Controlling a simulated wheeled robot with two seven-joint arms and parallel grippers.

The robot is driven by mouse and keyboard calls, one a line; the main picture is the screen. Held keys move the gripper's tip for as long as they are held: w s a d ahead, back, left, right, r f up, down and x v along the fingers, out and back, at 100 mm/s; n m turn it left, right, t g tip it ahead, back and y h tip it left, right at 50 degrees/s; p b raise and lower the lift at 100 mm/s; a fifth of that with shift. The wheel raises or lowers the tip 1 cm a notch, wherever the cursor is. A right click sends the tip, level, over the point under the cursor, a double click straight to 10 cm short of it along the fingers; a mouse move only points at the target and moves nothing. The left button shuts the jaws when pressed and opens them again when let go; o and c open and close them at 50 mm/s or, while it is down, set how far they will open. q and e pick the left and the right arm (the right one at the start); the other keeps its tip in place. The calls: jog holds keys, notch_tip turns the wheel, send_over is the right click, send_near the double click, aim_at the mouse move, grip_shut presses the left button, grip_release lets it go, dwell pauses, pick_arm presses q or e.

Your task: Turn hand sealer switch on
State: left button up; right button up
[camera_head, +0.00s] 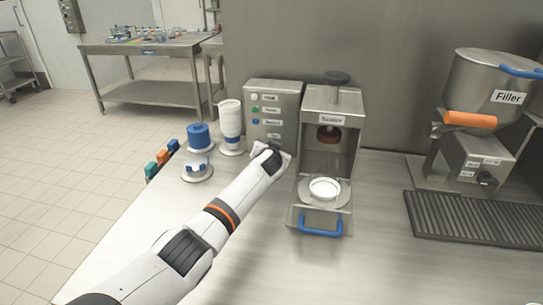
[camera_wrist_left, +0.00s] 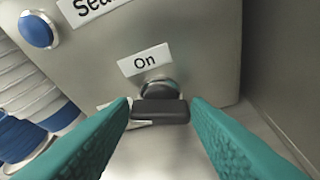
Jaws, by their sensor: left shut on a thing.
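The hand sealer's grey control box (camera_head: 285,92) stands left of the sealer press (camera_head: 330,105). In the left wrist view, its black switch (camera_wrist_left: 160,111) sits below the "On" label (camera_wrist_left: 145,62), with its handle bar lying roughly level across the picture. My left gripper (camera_wrist_left: 160,103) has its teal fingers on either side of the switch handle and is shut on it. In the head view my left wrist hides the switch and fingertips. Another label at the switch's lower left is mostly covered. My right gripper is not in view.
A white lidded cup (camera_head: 323,188) sits in the press above a blue handle (camera_head: 320,231). A stack of white cups (camera_head: 230,118) and a blue stack (camera_head: 199,135) stand left of the box. The filler (camera_head: 490,90) and a grate (camera_head: 470,218) are at right. The front table is clear.

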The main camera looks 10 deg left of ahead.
pick_arm(q)
jog(key=shift+d+f+m+y+b, duration=0.2)
jog(key=shift+m+y+b, duration=0.5)
jog(key=shift+m+b, duration=0.5)
jog(key=o, duration=1)
jog(key=shift+r, duration=0.1)
jog(key=shift+s+d+r, duration=0.15)
jog(key=shift+s+r, duration=0.05)
jog(key=shift+s, duration=0.3)
jog(key=p+v, duration=0.1)
jog(key=v, duration=0.8)
jog(key=shift+s+f+p, duration=0.15)
jog(key=shift+s+p, duration=0.2)
jog(key=shift+p, duration=0.05)
jog(key=shift+s+d+r, duration=0.15)
jog(key=shift+s+r, duration=0.05)
jog(key=shift+s, duration=0.4)
